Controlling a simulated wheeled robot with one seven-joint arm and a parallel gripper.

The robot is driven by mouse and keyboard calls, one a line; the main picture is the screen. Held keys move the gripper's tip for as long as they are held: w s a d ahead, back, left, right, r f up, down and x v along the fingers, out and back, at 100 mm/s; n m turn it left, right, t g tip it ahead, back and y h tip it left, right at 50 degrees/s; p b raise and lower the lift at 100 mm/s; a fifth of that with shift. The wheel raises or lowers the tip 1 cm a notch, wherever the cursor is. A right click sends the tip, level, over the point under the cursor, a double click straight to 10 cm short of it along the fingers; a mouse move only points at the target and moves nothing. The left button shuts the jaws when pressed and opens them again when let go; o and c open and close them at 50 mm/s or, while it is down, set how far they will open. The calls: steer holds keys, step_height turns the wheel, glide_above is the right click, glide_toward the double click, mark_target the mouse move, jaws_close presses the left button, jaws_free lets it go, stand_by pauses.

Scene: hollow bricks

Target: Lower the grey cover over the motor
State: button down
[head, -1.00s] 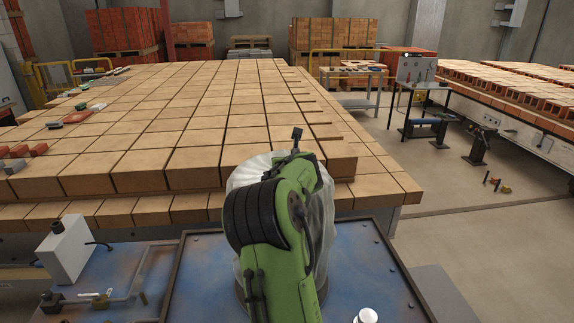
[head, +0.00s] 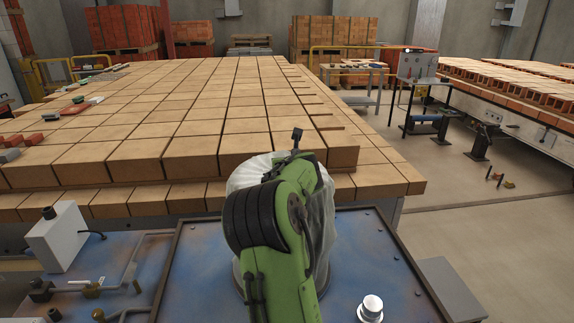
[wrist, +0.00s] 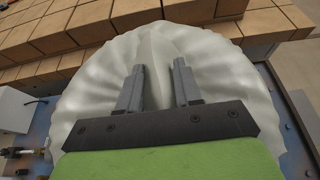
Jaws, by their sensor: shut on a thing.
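The grey cover is a pale, translucent, wrinkled sheet. In the head view the cover (head: 245,172) shows on both sides of my green arm, above the blue metal table (head: 205,285). In the wrist view the cover (wrist: 85,110) spreads wide and round below my gripper. My gripper (wrist: 159,68) is shut on a raised fold of the cover, which stands between the two grey fingers. In the head view my arm hides the fingers. The motor is not visible.
Rows of tan bricks (head: 190,150) lie close behind the cover. A white box (head: 65,236) with a cable and some pipe fittings (head: 90,290) are at the left. A silver knob (head: 371,306) stands front right. Open floor (head: 465,240) lies to the right.

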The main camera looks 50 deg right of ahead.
steer(key=c, duration=0.7)
jaws_free()
steer(key=b+v, duration=0.5)
steer(key=v, duration=0.9)
steer(key=shift+s+a+r, duration=0.1)
steer(key=shift+a, duration=0.15)
steer(key=shift+s+a+r, duration=0.25)
steer(key=shift+s+r, duration=0.1)
steer(key=shift+s, duration=0.2)
